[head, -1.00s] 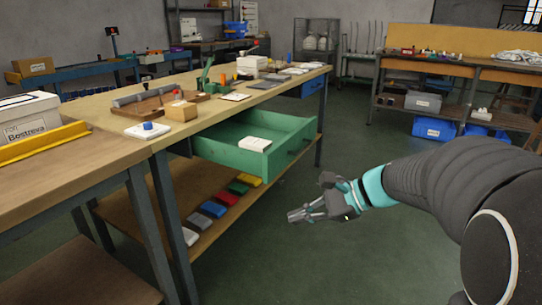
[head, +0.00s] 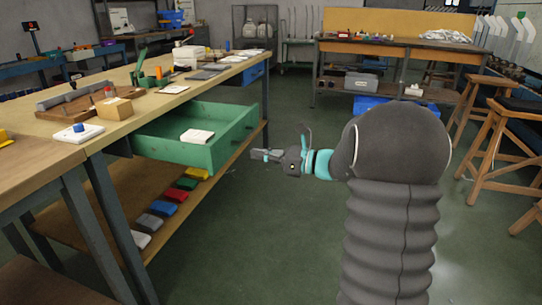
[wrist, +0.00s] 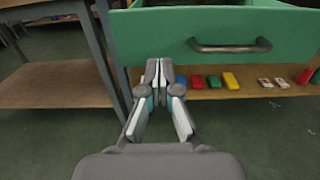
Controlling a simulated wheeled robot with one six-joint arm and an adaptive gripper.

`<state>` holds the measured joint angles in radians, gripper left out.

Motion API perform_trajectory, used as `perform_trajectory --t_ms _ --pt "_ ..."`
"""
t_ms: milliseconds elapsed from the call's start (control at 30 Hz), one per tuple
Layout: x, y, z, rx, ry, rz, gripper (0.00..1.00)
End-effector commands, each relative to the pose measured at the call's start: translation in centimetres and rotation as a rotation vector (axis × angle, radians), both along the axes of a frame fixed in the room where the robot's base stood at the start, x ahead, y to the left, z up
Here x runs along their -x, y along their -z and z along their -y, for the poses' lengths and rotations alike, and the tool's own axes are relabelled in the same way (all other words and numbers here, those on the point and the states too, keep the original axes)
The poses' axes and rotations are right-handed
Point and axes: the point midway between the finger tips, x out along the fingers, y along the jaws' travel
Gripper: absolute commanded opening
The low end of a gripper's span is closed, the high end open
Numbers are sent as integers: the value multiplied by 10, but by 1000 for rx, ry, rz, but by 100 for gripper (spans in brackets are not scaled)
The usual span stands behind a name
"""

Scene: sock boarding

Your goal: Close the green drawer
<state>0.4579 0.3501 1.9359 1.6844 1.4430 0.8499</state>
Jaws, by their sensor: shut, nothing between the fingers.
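The green drawer (head: 181,149) stands pulled out from under the wooden workbench, with a white block (head: 197,136) lying inside it. In the wrist view its green front (wrist: 165,32) fills the top, with a dark bar handle (wrist: 229,47) right of centre. My gripper (head: 254,154) is in front of the drawer front, to its right in the head view, with a visible gap. In the wrist view my gripper (wrist: 157,68) points toward the drawer, its fingers together and empty, below and left of the handle.
The bench (head: 96,108) holds several tools and boxes; its lower shelf (head: 151,193) carries coloured packs. A bench leg (wrist: 102,62) stands close left of my gripper in the wrist view. Stools (head: 490,140) stand at the right. The floor (head: 250,240) before the bench is clear.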

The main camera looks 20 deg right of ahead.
Motion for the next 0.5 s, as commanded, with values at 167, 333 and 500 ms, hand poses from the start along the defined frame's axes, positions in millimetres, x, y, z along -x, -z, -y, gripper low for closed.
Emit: perform_trajectory --t_ms 167,333,500 --pt "-20 0 -29 2 -4 1 0" --pt "-35 0 -49 1 -3 0 0" --pt "-44 0 -61 2 -1 1 0"
